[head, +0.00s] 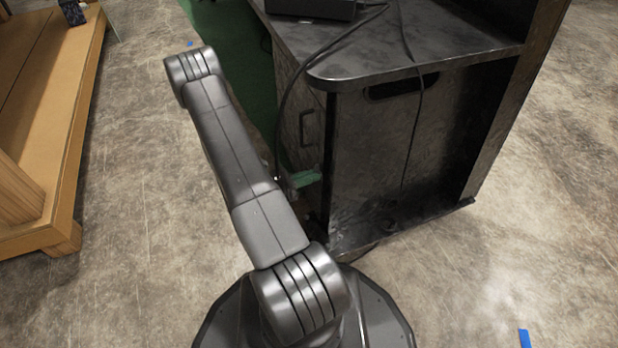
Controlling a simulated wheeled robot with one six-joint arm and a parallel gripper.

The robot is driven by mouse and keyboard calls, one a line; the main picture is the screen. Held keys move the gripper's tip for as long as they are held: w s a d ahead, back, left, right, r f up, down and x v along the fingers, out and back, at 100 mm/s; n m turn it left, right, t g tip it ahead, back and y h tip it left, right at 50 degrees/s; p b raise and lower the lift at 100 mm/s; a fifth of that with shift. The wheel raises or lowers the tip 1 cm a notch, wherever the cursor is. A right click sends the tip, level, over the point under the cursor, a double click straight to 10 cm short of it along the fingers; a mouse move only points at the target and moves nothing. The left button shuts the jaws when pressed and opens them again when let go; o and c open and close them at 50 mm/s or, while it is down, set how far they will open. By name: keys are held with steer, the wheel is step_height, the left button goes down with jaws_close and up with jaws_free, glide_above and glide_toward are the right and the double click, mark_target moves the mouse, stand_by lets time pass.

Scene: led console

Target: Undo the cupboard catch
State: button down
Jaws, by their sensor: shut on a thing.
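The dark cupboard under the console has a door (299,108) with a bar handle (306,127) on its left face. A small green piece, which looks like the catch (304,179), sticks out low by the door's edge. My gripper (282,178) is mostly hidden behind my own arm. Only a small dark part of it shows, at the left end of the green piece, and it appears shut on it. The fingertips and the exact grip cannot be made out.
The console's dark top (440,45) carries a black box (312,8) and cables, one hanging down the side panel (390,150). A wooden bench (75,110) stands at the left.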

steer(key=m, duration=0.2)
steer(key=shift+m, duration=0.4)
steer(key=c, duration=1.2)
jaws_free()
steer(key=shift+c, duration=0.2)
steer(key=shift+a, duration=0.1)
steer(key=v, duration=0.4)
steer(key=shift+s+a, duration=0.15)
steer(key=shift+a, duration=0.25)
